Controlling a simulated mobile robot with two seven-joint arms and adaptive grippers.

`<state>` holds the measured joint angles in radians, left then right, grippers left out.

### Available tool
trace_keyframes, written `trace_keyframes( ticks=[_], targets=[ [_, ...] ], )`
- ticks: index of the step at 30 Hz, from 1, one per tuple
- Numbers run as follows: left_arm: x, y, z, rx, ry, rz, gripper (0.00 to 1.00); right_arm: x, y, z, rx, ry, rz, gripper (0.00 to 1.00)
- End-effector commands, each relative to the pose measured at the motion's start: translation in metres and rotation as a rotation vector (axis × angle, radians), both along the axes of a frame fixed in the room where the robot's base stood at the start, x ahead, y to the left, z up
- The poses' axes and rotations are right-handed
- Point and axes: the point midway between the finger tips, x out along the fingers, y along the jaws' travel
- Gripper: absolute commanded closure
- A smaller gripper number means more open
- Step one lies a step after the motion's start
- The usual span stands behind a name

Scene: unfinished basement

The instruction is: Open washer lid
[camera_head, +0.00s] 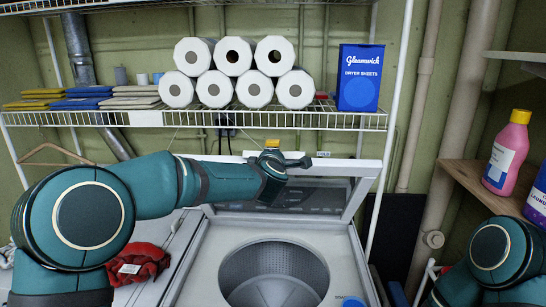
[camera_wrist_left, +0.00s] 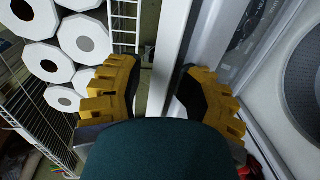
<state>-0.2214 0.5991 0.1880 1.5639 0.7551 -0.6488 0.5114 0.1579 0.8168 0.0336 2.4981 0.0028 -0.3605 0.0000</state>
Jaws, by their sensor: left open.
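The white washer (camera_head: 208,250) stands open at bottom centre in the head view, with its metal drum (camera_head: 272,268) showing. Its lid (camera_head: 362,168) is raised and tilted back below the wire shelf. My left gripper (camera_head: 272,150) is at the lid's upper edge, partly hidden by its own arm. In the left wrist view its yellow fingers (camera_wrist_left: 160,85) are apart, with the lid's white edge (camera_wrist_left: 172,45) running between them. I cannot tell whether a finger touches the lid. My right arm shows at the lower right, but its gripper is out of view.
A wire shelf (camera_head: 300,120) above the lid carries paper rolls (camera_head: 232,56), a blue dryer sheets box (camera_head: 361,78) and folded cloths (camera_head: 85,103). A red cloth (camera_head: 138,262) lies left of the drum. A pink bottle (camera_head: 507,152) stands on a wooden shelf at right.

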Motion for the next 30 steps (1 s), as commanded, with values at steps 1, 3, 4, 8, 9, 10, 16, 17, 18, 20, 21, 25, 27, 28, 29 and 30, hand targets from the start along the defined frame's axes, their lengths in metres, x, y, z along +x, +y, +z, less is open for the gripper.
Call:
trace_keyframes(
  ticks=[1, 3, 4, 8, 9, 10, 16, 17, 18, 20, 21, 25, 27, 28, 29, 30],
  targets=[
    [-0.001, 0.001, -0.006, 0.001, 0.011, 0.001, 0.50, 0.000, 0.000, 0.000, 0.000, 0.000, 0.000, 0.53],
    [-0.004, 0.001, -0.005, 0.001, 0.010, 0.001, 0.50, 0.000, 0.000, 0.000, 0.000, 0.000, 0.000, 0.53],
    [-0.007, 0.001, -0.004, 0.002, 0.009, 0.001, 0.50, 0.000, 0.000, 0.000, 0.000, 0.000, 0.000, 0.53],
    [-0.026, 0.001, -0.001, 0.002, 0.007, 0.000, 0.50, 0.000, 0.000, 0.000, 0.000, 0.000, 0.000, 0.53],
    [-0.033, 0.001, 0.001, 0.002, 0.006, 0.000, 0.50, 0.000, 0.000, 0.000, 0.000, 0.000, 0.000, 0.53],
    [-0.040, 0.001, 0.003, 0.002, 0.005, 0.000, 0.50, 0.000, 0.000, 0.000, 0.000, 0.000, 0.000, 0.53],
    [-0.082, 0.000, 0.010, 0.001, -0.001, -0.001, 0.50, 0.000, 0.000, 0.000, 0.000, 0.000, 0.000, 0.53],
    [-0.087, 0.000, 0.011, 0.001, -0.001, -0.001, 0.50, 0.000, 0.000, 0.000, 0.000, 0.000, 0.000, 0.53],
    [-0.094, 0.000, 0.012, 0.001, -0.001, -0.001, 0.50, 0.000, 0.000, 0.000, 0.000, 0.000, 0.000, 0.53],
    [-0.103, 0.000, 0.013, 0.001, -0.001, -0.001, 0.50, 0.000, 0.000, 0.000, 0.000, 0.000, 0.000, 0.53],
    [-0.108, 0.000, 0.014, 0.000, -0.002, -0.001, 0.50, 0.000, 0.000, 0.000, 0.000, 0.000, 0.000, 0.53],
    [-0.119, 0.000, 0.016, 0.000, -0.003, 0.000, 0.50, 0.000, 0.000, 0.000, 0.000, 0.000, 0.000, 0.53],
    [-0.122, 0.000, 0.016, 0.001, -0.002, -0.001, 0.50, 0.000, 0.000, 0.000, 0.000, 0.000, 0.000, 0.53],
    [-0.122, 0.000, 0.016, 0.000, -0.002, -0.001, 0.50, 0.000, 0.000, 0.000, 0.000, 0.000, 0.000, 0.53],
    [-0.123, 0.000, 0.016, 0.000, -0.002, 0.000, 0.50, 0.000, 0.000, 0.000, 0.000, 0.000, 0.000, 0.53],
    [-0.123, 0.000, 0.016, 0.000, -0.002, 0.000, 0.50, 0.000, 0.000, 0.000, 0.000, 0.000, 0.000, 0.53]
  ],
)
